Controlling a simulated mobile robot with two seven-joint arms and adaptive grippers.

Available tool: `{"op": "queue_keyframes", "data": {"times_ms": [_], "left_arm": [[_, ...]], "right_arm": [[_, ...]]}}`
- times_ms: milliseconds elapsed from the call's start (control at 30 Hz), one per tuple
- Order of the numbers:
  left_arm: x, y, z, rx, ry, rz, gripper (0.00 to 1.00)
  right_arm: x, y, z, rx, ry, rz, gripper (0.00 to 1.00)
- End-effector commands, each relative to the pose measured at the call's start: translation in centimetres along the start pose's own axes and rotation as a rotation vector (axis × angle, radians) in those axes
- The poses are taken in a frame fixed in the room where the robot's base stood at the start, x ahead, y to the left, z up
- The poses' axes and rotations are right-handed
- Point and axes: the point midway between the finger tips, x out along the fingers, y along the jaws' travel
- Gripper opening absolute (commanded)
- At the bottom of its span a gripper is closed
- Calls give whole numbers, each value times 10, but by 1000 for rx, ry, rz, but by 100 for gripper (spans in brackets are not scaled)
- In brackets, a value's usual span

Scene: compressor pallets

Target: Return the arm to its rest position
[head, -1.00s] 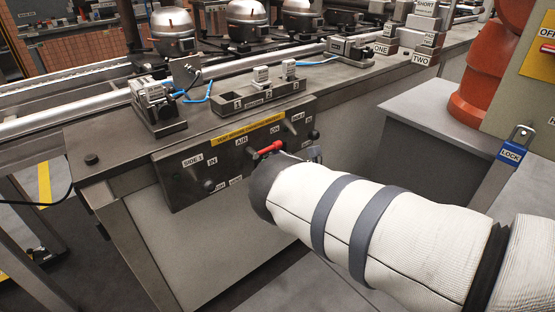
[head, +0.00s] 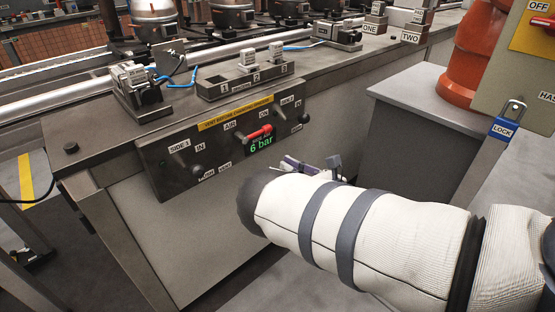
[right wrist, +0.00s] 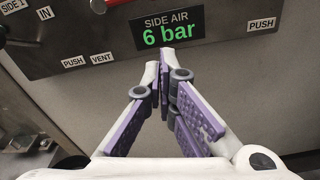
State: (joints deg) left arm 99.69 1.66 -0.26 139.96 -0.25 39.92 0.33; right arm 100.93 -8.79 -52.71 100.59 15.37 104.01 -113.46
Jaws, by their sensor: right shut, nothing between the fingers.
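My right arm, in a white padded sleeve, comes in from the right in the head view. My right gripper (head: 305,166) shows only partly beyond the sleeve's dark end, just below and right of the control panel (head: 160,172). In the right wrist view the gripper (right wrist: 166,58) has its purple-padded fingers shut together with nothing between them, their tips just under the green "6 bar" display (right wrist: 168,30). The panel's red-handled lever (head: 259,132) stands clear of the gripper. My left gripper is not in view.
The panel is on the front of a metal bench (head: 375,75) carrying valve blocks, blue hoses and dark compressors. Floor shows at the lower left.

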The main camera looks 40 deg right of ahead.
Motion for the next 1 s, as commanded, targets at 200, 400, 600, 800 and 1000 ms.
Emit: {"op": "queue_keyframes", "data": {"times_ms": [200,400,600,800,1000], "left_arm": [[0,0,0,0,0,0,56],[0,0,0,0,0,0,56],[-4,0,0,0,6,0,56],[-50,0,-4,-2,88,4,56],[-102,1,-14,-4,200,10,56]], "right_arm": [[-7,0,-1,1,1,1,0],[-7,0,-1,0,1,1,0],[-13,-6,-3,58,18,-44,0],[-131,-50,-63,882,123,-664,0],[-295,31,-124,1700,-8,-1459,0]]}}
